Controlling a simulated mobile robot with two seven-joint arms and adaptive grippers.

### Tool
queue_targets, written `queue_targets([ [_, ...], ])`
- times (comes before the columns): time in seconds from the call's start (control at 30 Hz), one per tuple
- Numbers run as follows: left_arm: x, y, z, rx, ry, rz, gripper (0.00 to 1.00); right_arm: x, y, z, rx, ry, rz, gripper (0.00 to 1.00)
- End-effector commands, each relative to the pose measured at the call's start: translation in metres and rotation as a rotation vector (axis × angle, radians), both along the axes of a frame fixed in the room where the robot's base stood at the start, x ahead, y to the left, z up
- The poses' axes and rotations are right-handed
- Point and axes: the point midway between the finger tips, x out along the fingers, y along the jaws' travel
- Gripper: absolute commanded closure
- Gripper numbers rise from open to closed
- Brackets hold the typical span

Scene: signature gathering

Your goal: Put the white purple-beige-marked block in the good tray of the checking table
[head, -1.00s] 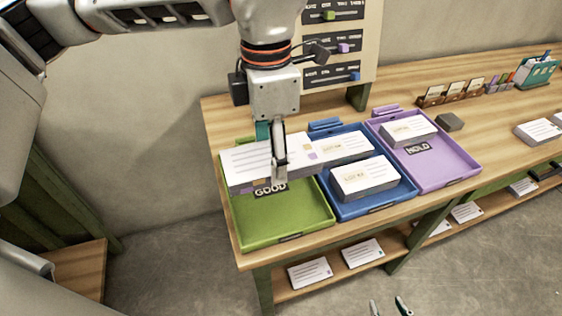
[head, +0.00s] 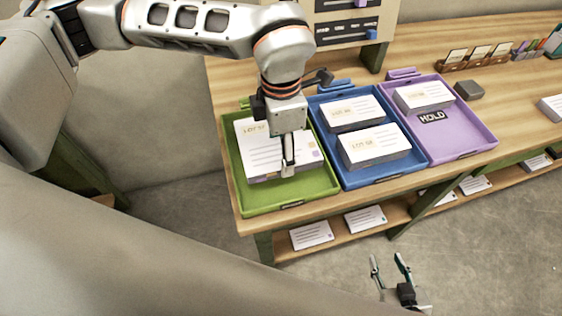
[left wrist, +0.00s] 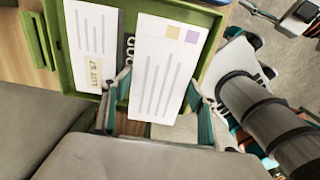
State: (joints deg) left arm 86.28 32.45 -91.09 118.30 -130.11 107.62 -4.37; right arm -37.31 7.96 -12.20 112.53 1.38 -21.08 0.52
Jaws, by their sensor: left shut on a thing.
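The white block with purple and beige marks (left wrist: 165,65) is between the fingers of my left gripper (head: 288,168), which is shut on it. In the left wrist view its purple and beige squares are at the far end. In the head view this block (head: 308,165) is at the front part of the green good tray (head: 247,200); I cannot tell whether it touches the tray floor. A white block labelled LOT 57 (head: 254,130) lies in the same tray beside it. The GOOD label is mostly hidden. My right gripper (head: 390,268) is open and empty, low before the table.
The blue tray (head: 357,181) holds two white blocks. The purple HOLD tray (head: 462,150) holds one white block (head: 423,95) at its back. A grey block (head: 469,90) lies right of it. More white blocks lie on the lower shelf (head: 345,228).

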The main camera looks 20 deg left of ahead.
Motion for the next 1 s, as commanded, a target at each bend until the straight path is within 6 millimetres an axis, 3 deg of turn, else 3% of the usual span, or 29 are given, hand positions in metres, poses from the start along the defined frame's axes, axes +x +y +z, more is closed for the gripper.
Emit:
queue_targets([
  [0.27,0.0,0.0,-0.021,-0.001,0.001,0.0,0.7,0.002,0.0,0.002,0.0,-0.005,0.0,0.6],
  [0.53,0.0,0.0,-0.056,-0.001,0.002,0.0,0.7,0.001,0.0,-0.001,0.0,-0.001,0.001,0.6],
  [0.93,0.0,0.0,-0.062,-0.001,-0.001,0.0,0.7,-0.001,-0.001,-0.007,-0.002,0.006,0.001,0.6],
  [0.97,0.0,0.0,-0.062,0.0,0.0,0.0,0.36,-0.001,-0.001,-0.006,-0.003,0.005,0.0,0.6],
  [1.0,0.0,0.0,-0.061,0.0,0.0,0.0,0.26,-0.001,-0.001,-0.006,-0.002,0.005,0.0,0.6],
])
